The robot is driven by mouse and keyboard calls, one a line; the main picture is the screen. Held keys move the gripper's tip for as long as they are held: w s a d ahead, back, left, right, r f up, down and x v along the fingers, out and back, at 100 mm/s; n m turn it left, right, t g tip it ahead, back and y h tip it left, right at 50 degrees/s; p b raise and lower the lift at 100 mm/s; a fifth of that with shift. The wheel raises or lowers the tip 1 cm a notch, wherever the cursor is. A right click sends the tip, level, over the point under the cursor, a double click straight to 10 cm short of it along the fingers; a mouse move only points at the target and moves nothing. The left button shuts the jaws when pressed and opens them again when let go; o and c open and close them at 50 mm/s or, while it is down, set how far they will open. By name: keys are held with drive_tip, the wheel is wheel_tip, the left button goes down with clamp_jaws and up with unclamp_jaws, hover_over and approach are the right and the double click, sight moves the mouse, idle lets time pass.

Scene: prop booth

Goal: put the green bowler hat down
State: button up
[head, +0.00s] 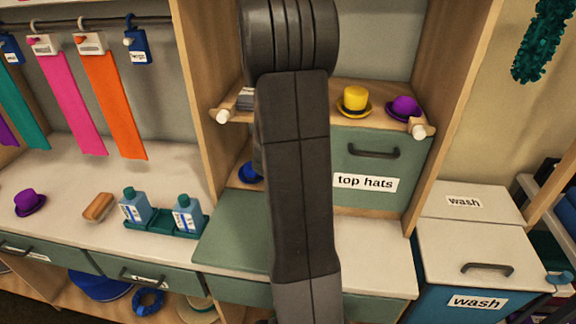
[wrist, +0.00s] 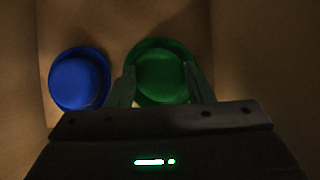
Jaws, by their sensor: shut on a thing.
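The green bowler hat (wrist: 162,77) is between the two fingers of my gripper (wrist: 160,85) in the wrist view. The gripper is shut on it. A blue bowler hat (wrist: 78,80) stands just left of the green one, close beside it, on a brown wooden surface. Whether the green hat touches that surface I cannot tell. In the head view my arm hides the gripper and the green hat. A bit of a blue hat (head: 250,173) shows left of my arm, in the wooden compartment below the shelf.
Wooden walls (wrist: 22,70) close in on both sides in the wrist view. In the head view, a yellow hat (head: 354,101) and a purple hat (head: 404,108) stand on the shelf above the top hats drawer (head: 416,150). Bottles (head: 187,214) stand on the counter at left.

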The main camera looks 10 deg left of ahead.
drive_tip(key=shift+s+f, duration=0.15)
drive_tip(key=shift+f, duration=0.1)
drive_tip(key=o, duration=1)
drive_tip(key=shift+s+r, duration=0.1)
drive_tip(key=shift+r, duration=0.15)
drive_tip(key=s+b, duration=0.1)
drive_tip(key=s, duration=0.3)
drive_tip(key=s+b, duration=0.1)
drive_tip(key=s, duration=0.7)
drive_tip(key=shift+s+r+b, duration=0.25)
drive_tip(key=shift+b, duration=0.15)
